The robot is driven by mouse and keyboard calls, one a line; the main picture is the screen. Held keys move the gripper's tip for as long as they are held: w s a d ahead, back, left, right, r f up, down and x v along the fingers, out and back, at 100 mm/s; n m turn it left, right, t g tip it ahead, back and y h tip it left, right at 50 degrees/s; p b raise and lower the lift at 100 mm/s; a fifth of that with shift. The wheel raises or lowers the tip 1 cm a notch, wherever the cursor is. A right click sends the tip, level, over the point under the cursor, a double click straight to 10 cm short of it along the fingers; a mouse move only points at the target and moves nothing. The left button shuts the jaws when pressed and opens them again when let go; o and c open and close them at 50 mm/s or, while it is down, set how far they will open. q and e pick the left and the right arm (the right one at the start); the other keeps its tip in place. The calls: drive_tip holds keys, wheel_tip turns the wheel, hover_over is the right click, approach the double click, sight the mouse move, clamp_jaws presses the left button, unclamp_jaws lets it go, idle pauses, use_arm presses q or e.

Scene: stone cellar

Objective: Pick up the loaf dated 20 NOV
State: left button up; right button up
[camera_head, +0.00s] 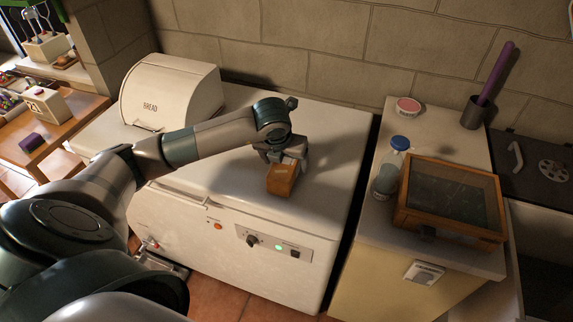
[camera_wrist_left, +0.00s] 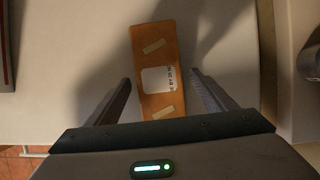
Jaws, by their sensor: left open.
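The loaf (camera_head: 282,181) is a small orange-brown block on the white top of the chest, near its front edge. In the left wrist view the loaf (camera_wrist_left: 153,50) lies lengthwise, with two tan strips and a white label; the label's print is partly readable, seemingly "BY 20 N", its end unclear. My left gripper (camera_head: 286,158) is open right at the loaf, hiding part of it in the head view. In the left wrist view the fingers (camera_wrist_left: 161,80) stand on either side of the loaf's near part, with gaps visible. My right gripper is not in view.
A cream bread bin (camera_head: 172,92) stands at the chest's back left. The white chest (camera_head: 325,150) has free top to the right. Beyond a gap, a counter holds a wooden glass-topped box (camera_head: 450,200), a blue-capped bottle (camera_head: 388,178) and a dark cup (camera_head: 475,112) with a purple stick.

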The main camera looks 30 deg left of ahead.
use_arm(q)
drive_tip(key=shift+p+x, duration=0.4)
drive_tip(key=shift+x, duration=1.15)
drive_tip(key=c, duration=1.3)
